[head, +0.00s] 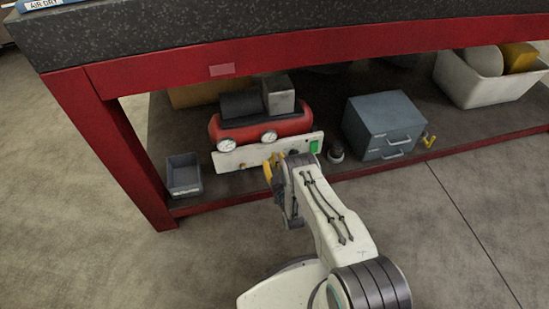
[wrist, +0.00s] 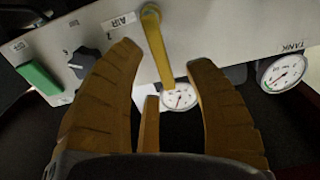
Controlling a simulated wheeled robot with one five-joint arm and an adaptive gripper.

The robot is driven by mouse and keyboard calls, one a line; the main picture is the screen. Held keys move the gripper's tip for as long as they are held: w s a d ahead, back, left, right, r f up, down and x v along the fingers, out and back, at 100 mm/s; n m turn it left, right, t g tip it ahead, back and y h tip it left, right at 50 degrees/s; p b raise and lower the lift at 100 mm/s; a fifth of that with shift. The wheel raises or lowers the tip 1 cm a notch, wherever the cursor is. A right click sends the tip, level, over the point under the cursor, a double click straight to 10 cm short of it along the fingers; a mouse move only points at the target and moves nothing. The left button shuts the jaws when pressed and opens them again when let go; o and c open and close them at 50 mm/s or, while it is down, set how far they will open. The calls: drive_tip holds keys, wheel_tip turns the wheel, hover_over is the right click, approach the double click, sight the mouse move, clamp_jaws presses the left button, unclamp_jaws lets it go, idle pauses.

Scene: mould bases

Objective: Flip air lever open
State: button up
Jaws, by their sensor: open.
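The air lever (wrist: 156,50) is a flat yellow bar on a pale panel (wrist: 210,35), beside the "AIR" label (wrist: 118,21). In the wrist view it runs from its round pivot at the top down towards a small gauge, between my finger tips. My gripper (wrist: 165,65) is open, with brown-yellow fingers left and right of the lever and a shorter finger below its end. I see gaps between lever and side fingers; contact is not clear. In the head view my gripper (head: 270,167) is in front of the panel (head: 235,160), and the lever cannot be told apart.
The panel also carries a black knob (wrist: 85,62), a green switch (wrist: 38,78), a small gauge (wrist: 179,97) and a "TANK" gauge (wrist: 283,72). A red tank (head: 285,127) stands behind it under the red-framed bench. A grey bin (head: 184,177) and drawer box (head: 383,125) flank it.

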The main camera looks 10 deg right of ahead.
drive_tip(key=shift+s, duration=2.45)
